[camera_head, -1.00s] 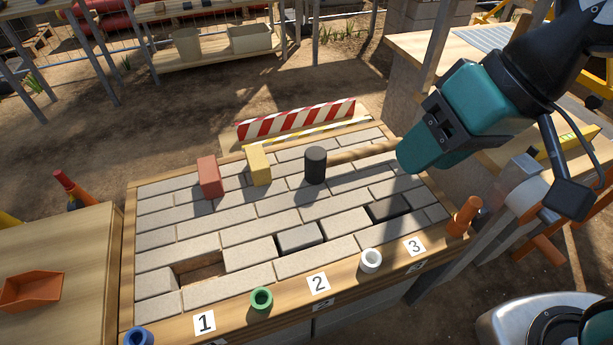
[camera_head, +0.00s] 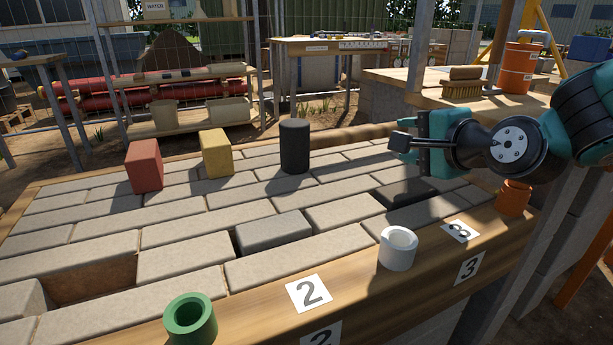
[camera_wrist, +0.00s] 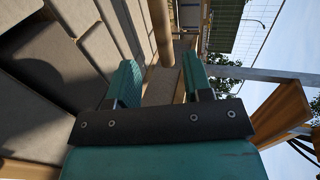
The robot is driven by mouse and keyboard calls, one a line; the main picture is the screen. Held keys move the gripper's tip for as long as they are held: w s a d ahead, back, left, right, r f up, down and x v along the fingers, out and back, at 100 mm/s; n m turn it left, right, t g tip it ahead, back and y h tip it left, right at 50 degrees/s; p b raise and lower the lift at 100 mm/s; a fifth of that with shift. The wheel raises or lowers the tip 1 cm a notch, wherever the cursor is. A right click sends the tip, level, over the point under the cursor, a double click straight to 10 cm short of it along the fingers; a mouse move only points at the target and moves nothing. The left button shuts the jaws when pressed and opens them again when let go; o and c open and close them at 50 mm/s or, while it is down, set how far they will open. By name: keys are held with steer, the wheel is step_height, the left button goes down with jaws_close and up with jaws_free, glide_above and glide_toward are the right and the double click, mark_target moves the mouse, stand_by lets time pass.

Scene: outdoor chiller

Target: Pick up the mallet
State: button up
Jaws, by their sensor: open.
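The mallet stands on the grey paving, with an upright black cylindrical head (camera_head: 295,147). Its round wooden handle (camera_head: 350,134) runs level from the head toward the right. The handle also shows in the wrist view (camera_wrist: 161,32), beyond and between my fingertips. My gripper (camera_head: 402,142) is open and empty, just right of the handle's visible end. Both teal fingers show apart in the wrist view (camera_wrist: 158,78). The mallet head is not clearly visible there. My gripper hides the handle's far right end in the head view.
A red block (camera_head: 144,166) and a yellow block (camera_head: 217,153) stand left of the mallet. Green (camera_head: 190,318), white (camera_head: 398,248) and orange (camera_head: 514,198) cups line the wooden front edge. A brush (camera_head: 463,84) and orange bucket (camera_head: 519,67) sit on the bench behind right.

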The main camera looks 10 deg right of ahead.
mark_target(365, 133)
steer(key=shift+w+d+p, duration=0.1)
steer(key=shift+w+p, duration=0.25)
steer(key=shift+p, duration=0.4)
steer(key=p, duration=0.3)
steer(key=w+p, duration=0.1)
steer(key=p, duration=0.2)
steer(key=shift+w+a, duration=0.2)
steer(key=shift+a, duration=0.15)
steer(key=p, duration=0.3)
steer(key=shift+w+f+m+p, duration=0.2)
steer(key=shift+w+m+p, duration=0.1)
steer(key=shift+p, duration=0.1)
steer(key=p+x, duration=0.5)
steer(key=x, duration=0.4)
steer(key=shift+w+d+f, duration=0.1)
steer(key=shift+p+x, duration=0.95)
steer(key=shift+x, duration=1.95)
jaws_close()
